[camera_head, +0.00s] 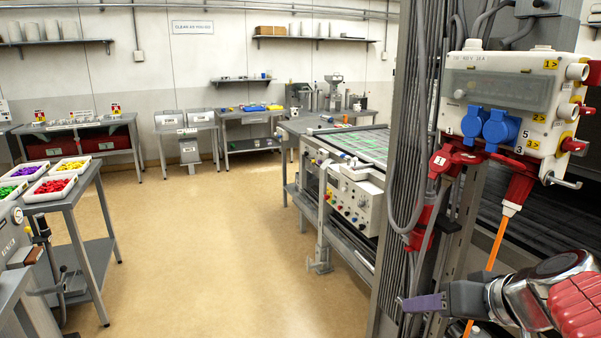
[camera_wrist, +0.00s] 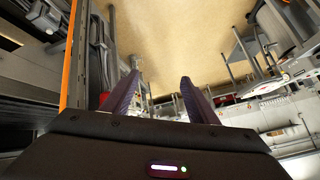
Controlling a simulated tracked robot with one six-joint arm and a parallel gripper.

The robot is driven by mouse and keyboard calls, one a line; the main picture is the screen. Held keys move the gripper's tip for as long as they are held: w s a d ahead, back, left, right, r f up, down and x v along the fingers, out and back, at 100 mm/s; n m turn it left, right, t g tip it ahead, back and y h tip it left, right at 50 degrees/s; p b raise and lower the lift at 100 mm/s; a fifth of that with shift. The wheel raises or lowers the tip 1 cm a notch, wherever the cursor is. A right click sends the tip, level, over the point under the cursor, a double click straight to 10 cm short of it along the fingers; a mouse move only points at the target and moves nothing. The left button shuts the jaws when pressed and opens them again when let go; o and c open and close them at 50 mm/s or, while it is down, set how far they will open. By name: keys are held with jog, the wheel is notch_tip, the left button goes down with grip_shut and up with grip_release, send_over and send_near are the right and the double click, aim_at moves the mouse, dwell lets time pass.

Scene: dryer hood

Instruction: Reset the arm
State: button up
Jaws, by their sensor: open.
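My gripper (camera_head: 405,302) shows at the lower right of the head view, at the end of my red and silver arm. It points left, in front of the dark metal column and below the power box. In the wrist view my gripper (camera_wrist: 156,95) has its two dark fingers apart with nothing between them. The pale floor and some bench legs show beyond the fingers.
A white power box (camera_head: 510,100) with blue and red sockets hangs just above my arm. An orange cable (camera_head: 490,250) runs down close to my gripper. A control bench (camera_head: 350,195) stands beyond the column. The tan floor (camera_head: 200,240) is clear.

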jog(key=s+a+f+g+h, duration=0.2)
jog(key=s+a+f, duration=0.3)
jog(key=s+a, duration=0.3)
jog(key=s+h, duration=0.1)
jog(key=s, duration=0.3)
jog(key=shift+s+a+f+n+g, duration=0.2)
jog(key=shift+a+n+g, duration=0.1)
jog(key=shift+g, duration=0.1)
dwell(1.7)
